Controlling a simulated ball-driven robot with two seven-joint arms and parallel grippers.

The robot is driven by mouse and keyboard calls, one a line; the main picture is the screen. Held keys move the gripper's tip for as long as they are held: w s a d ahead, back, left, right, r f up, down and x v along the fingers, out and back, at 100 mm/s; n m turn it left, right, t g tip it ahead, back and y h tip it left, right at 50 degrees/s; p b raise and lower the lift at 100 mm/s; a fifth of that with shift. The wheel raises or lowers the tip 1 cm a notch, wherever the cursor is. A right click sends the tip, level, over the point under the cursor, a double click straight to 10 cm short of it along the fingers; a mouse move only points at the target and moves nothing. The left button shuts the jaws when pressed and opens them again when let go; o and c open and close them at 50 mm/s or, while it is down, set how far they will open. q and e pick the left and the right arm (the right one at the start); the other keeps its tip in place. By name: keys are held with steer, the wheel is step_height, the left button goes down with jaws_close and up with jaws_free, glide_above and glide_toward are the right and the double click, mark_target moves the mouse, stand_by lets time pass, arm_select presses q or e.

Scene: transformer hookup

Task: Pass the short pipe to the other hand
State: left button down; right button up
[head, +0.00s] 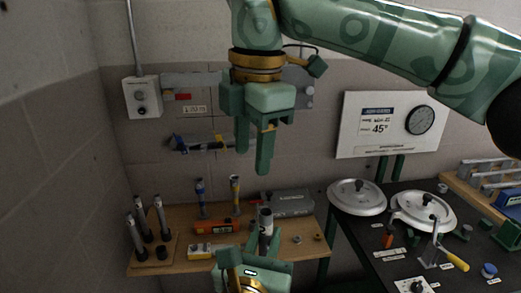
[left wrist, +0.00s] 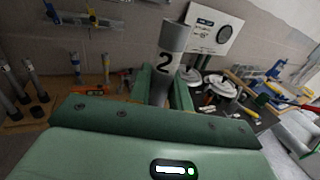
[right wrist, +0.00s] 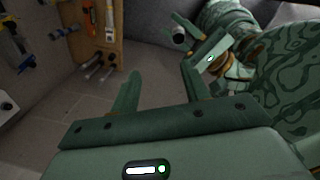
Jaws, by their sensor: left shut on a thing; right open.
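The short grey pipe (head: 266,216), marked "2" in the left wrist view (left wrist: 170,50), stands roughly upright in my left gripper (head: 262,245). The left fingers are shut on its lower part, and its upper end sticks out free. My right gripper (head: 254,150) hangs above it in the head view, fingers pointing down, open and empty. The two grippers are apart. The right wrist view shows the open right fingers (right wrist: 160,88) with nothing between them, and the pipe's end (right wrist: 178,36) beyond them, in the left gripper.
A wooden bench (head: 180,266) holds upright dark pipes (head: 140,220) in a rack, an orange level (head: 213,227) and a grey case (head: 287,203). A black table (head: 377,230) with round lids (head: 357,197) stands at right. A gauge board (head: 385,124) hangs on the wall.

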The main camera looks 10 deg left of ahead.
mark_target(260, 214)
arm_select(q)
steer(key=shift+s, duration=0.1)
steer(key=shift+s+r, duration=0.1)
arm_select(e)
steer(key=f+m, duration=0.1)
steer(key=f, duration=0.3)
steer(key=s+d+f+m, duration=0.1)
steer(key=f, duration=0.3)
steer(key=f+m, duration=0.1)
steer(key=f, duration=0.3)
steer(key=shift+s+d+g+h, duration=0.2)
steer(key=shift+s+g+h, duration=0.2)
jaws_close()
arm_select(q)
steer(key=c, duration=1.2)
jaws_free()
